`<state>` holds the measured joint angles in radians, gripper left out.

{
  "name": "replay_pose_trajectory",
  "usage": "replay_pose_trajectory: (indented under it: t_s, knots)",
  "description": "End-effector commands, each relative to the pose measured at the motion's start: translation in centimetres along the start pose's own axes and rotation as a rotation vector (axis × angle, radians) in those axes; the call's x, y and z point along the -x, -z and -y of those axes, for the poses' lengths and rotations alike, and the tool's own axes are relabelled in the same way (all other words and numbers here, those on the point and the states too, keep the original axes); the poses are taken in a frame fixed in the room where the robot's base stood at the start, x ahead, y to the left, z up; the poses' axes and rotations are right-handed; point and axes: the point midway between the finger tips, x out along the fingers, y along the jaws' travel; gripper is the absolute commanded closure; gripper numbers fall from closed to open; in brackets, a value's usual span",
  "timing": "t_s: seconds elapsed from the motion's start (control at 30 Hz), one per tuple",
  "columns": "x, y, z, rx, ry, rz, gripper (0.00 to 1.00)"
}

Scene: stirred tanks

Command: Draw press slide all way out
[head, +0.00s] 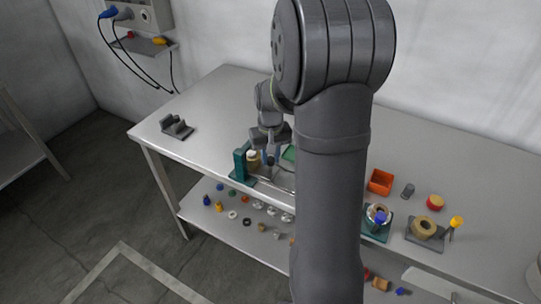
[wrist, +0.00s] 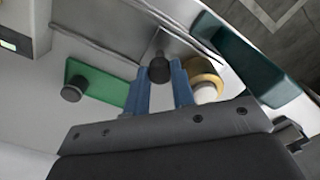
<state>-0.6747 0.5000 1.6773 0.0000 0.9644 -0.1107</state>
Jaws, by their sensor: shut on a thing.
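My gripper (wrist: 161,80) has its two blue fingers on either side of a black knob (wrist: 159,67), shut on it. The knob is by a grey metal slide (wrist: 130,40), which runs along the teal press (wrist: 250,58). In the head view, the teal press (head: 240,163) stands near the table's front edge, with my gripper (head: 270,158) just right of it. A tan ring with a white top (wrist: 205,82) is beside the right finger; it also shows in the head view (head: 253,158). How far the slide is out cannot be told.
A green plate with a dark knob (wrist: 108,86) lies left of my fingers. A grey bracket (head: 176,127) sits at the table's left. An orange bin (head: 380,182), a red-topped jar (head: 435,202) and a tan roll on a stand (head: 424,227) are at the right. Small parts fill the lower shelf (head: 225,226).

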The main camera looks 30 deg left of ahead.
Motion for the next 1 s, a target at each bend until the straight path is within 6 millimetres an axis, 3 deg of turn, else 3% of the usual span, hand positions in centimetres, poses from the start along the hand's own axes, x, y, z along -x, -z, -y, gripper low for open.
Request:
replay_pose_trajectory:
  t_s: [0.17, 0.4, 0.6, 1.0]
  knots:
    - [0.1, -1.3, -1.4, -0.004, 0.000, 0.000, 1.00]
    - [0.1, -5.8, -5.9, -0.007, -0.001, -0.001, 1.00]
    - [0.1, -8.1, -8.3, -0.004, -0.001, -0.002, 1.00]
    - [0.1, -8.9, -9.0, 0.000, -0.003, 0.001, 1.00]
